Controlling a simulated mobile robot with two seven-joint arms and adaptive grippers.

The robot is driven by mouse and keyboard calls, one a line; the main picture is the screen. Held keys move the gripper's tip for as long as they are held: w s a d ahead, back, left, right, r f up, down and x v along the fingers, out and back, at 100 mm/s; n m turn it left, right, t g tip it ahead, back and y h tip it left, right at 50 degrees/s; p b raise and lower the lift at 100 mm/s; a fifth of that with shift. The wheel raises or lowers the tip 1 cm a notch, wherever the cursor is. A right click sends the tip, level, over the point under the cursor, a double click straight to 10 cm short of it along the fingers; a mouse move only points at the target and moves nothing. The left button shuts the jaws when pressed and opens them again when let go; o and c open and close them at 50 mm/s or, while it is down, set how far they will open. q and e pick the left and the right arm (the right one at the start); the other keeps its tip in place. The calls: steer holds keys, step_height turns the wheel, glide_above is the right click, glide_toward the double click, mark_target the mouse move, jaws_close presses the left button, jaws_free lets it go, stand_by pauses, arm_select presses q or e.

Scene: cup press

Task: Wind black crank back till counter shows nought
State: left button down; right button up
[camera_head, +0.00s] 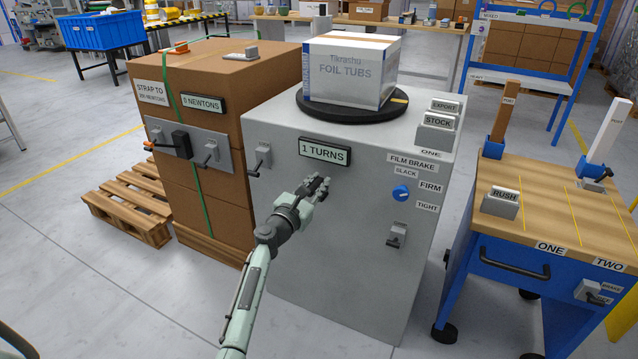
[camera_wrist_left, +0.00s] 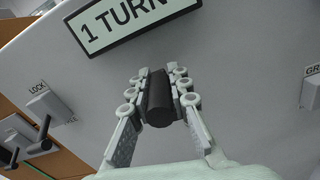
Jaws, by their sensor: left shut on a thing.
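The counter (camera_head: 325,151) on the front of the grey machine reads "1 TURNS". It also shows in the left wrist view (camera_wrist_left: 128,19), where its right end is cut off. My left gripper (camera_head: 318,185) is just below the counter, in front of the machine. In the left wrist view my left gripper (camera_wrist_left: 160,98) has its two fingers closed on either side of the black crank handle (camera_wrist_left: 160,106), whose round end faces the camera. In the head view the handle is mostly hidden by the gripper. My right gripper is not in view.
A foil tubs box (camera_head: 350,72) sits on a black turntable (camera_head: 318,111) atop the machine. A lock lever (camera_head: 262,158) is left of the counter; a blue knob (camera_head: 401,193) and a lower lever (camera_head: 396,236) are right. A strapped carton stack (camera_head: 218,89) stands close on the left.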

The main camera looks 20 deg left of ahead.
arm_select(q)
steer(key=shift+a+r, duration=0.15)
steer(key=shift+a, duration=0.2)
steer(key=c, duration=1.4)
jaws_free()
steer(key=shift+d+f, duration=0.1)
steer(key=shift+f, duration=0.1)
steer(key=shift+s+d, duration=0.1)
steer(key=shift+s, duration=0.05)
steer(key=shift+s+f, duration=0.1)
steer(key=shift+s, duration=0.25)
steer(key=s, duration=1.1)
steer(key=shift+a, duration=0.25)
